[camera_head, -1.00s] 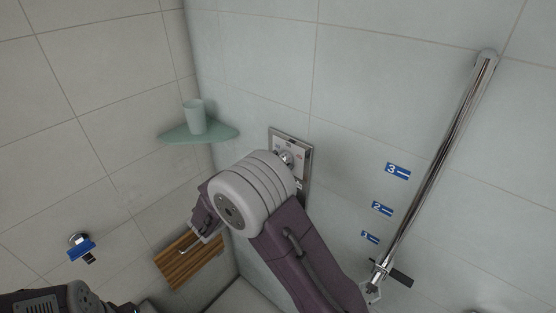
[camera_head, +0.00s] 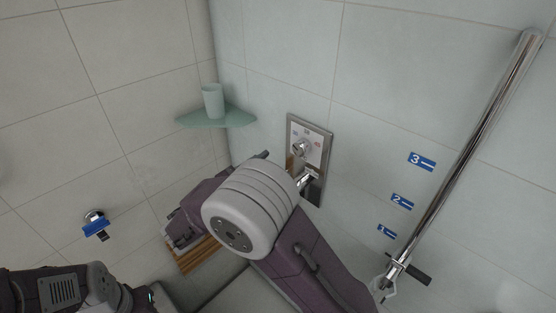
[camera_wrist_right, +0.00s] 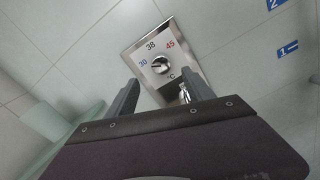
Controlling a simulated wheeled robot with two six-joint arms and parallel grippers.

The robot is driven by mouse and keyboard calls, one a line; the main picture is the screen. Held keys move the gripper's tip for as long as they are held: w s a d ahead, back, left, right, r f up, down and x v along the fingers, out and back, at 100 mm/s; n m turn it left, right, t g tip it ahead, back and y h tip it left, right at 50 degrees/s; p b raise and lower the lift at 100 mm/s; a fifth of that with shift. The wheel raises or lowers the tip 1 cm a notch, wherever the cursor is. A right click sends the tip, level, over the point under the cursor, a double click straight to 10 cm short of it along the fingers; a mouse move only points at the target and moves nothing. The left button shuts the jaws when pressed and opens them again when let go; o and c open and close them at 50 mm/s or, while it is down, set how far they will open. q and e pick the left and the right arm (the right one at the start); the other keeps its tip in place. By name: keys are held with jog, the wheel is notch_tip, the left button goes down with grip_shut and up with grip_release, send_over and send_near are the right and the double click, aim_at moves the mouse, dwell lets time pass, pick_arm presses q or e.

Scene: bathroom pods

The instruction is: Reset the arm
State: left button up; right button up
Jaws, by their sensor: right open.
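My right arm (camera_head: 312,262) reaches up from the bottom of the head view, its pale ringed joint (camera_head: 240,210) in front of the wall. Its gripper is largely hidden behind that joint in the head view. In the right wrist view my right gripper (camera_wrist_right: 162,91) shows two dark fingers, spread apart with nothing between them. Beyond them is a metal shower control panel (camera_wrist_right: 197,75) with a round knob marked 30, 38 and 45. The panel also shows in the head view (camera_head: 326,150). Part of my left arm (camera_head: 70,290) shows at the lower left; its gripper is out of view.
A pale green corner shelf (camera_head: 222,120) carries a cup (camera_head: 213,100). A chrome rail (camera_head: 470,150) stands at the right beside blue number labels (camera_head: 421,161). A wooden slatted piece (camera_head: 195,257) is partly behind my arm. A blue-fronted wall fitting (camera_head: 96,226) is at the left.

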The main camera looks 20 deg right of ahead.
jog(key=shift+d, duration=0.1)
jog(key=s+d+f+m+g+y, duration=0.3)
jog(key=s+f+g, duration=0.15)
jog(key=f, duration=0.25)
jog(key=s+d+f+m+g+y, duration=0.3)
jog(key=s+f, duration=0.3)
jog(key=f, duration=0.1)
jog(key=s+a+f+m+t+y, duration=0.1)
jog(key=s+a+f+m+y, duration=0.3)
jog(key=a+f+m+y, duration=0.3)
jog(key=a+m+y, duration=0.1)
jog(key=m+y, duration=0.3)
jog(key=m, duration=0.2)
jog(key=shift+f, duration=0.4)
jog(key=shift+d+t, duration=0.1)
jog(key=shift+t, duration=0.15)
